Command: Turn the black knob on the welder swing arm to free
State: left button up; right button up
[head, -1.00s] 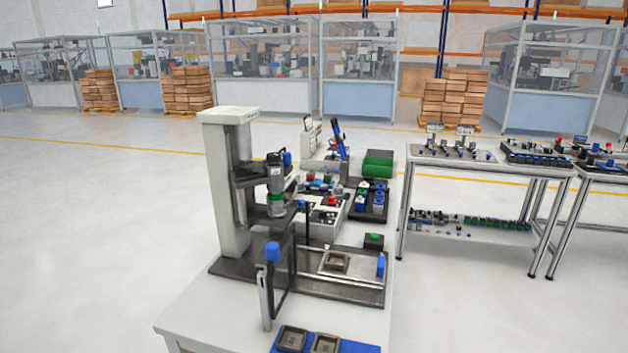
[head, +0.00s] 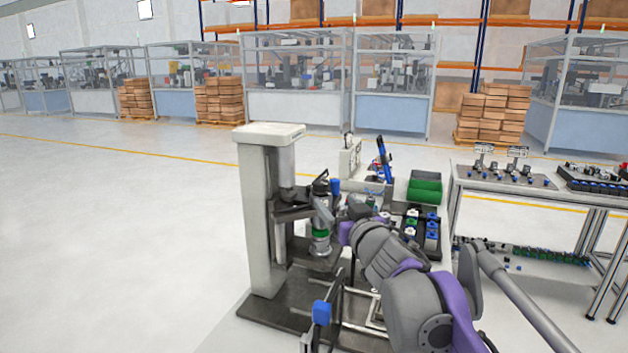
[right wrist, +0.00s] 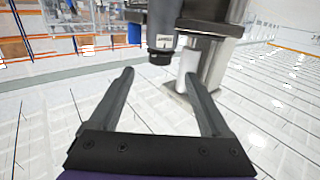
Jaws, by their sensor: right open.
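The welder (head: 270,200) stands left of centre in the head view, a pale column with a dark swing arm (head: 292,212) and a grey, green-ringed head (head: 320,235). In the right wrist view, a grey cylinder with a small black end (right wrist: 160,58) hangs in front of the column; it may be the knob, but I cannot tell its setting. My right gripper (head: 345,212) is beside the welder head, its fingers mostly hidden in the head view. In the right wrist view its fingers (right wrist: 159,76) are apart and empty, below the black end. My left gripper is out of view.
A green bin (head: 425,187) and a dark tray of parts (head: 428,230) are behind my right arm. A parts table (head: 520,185) stands at right. Open floor lies at left.

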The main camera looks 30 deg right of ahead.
aim_at(324, 189)
jog(key=w, duration=0.3)
jog(key=w+d, duration=0.1)
jog(key=w, duration=0.6)
jog(key=shift+w+d, duration=0.15)
jog(key=shift+d, duration=0.25)
grip_shut()
